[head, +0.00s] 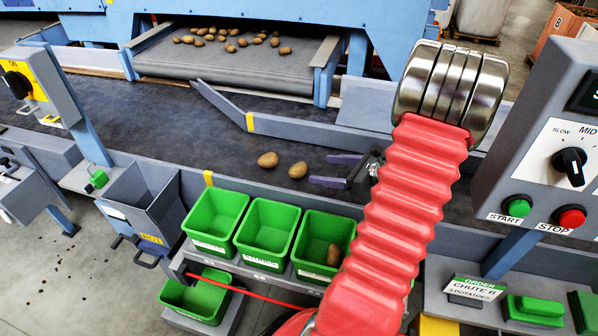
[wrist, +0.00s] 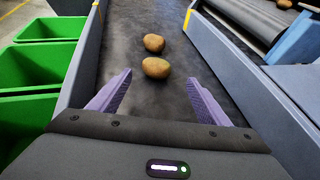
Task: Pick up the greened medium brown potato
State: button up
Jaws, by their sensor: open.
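Two brown potatoes lie close together on the dark belt. The nearer potato (head: 298,170) is just ahead of my gripper (head: 321,170); in the wrist view this potato (wrist: 156,67) lies just beyond the fingertips, roughly centred between them. The farther potato (head: 268,160) is to its left in the head view, and in the wrist view this potato (wrist: 153,43) is behind it. I cannot tell clearly which one is greened. My gripper's purple fingers (wrist: 160,80) are apart, with nothing held between them.
Green bins (head: 214,212) stand along the belt's near side; one holds a potato (head: 334,255). A blue-grey guide rail (head: 222,104) slants over the belt. Several potatoes (head: 230,40) lie on the upper conveyor. A control panel (head: 560,150) stands at right. The belt (head: 130,118) is clear at left.

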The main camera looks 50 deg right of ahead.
aim_at(305, 168)
jog(key=x, duration=0.5)
jog(key=shift+w, duration=0.1)
jog(key=shift+a+x, duration=0.2)
jog(key=shift+x, duration=1.1)
jog(key=shift+a+x, duration=0.15)
jog(key=shift+x, duration=1.1)
jog(key=shift+c, duration=0.3)
jog(key=c, duration=1)
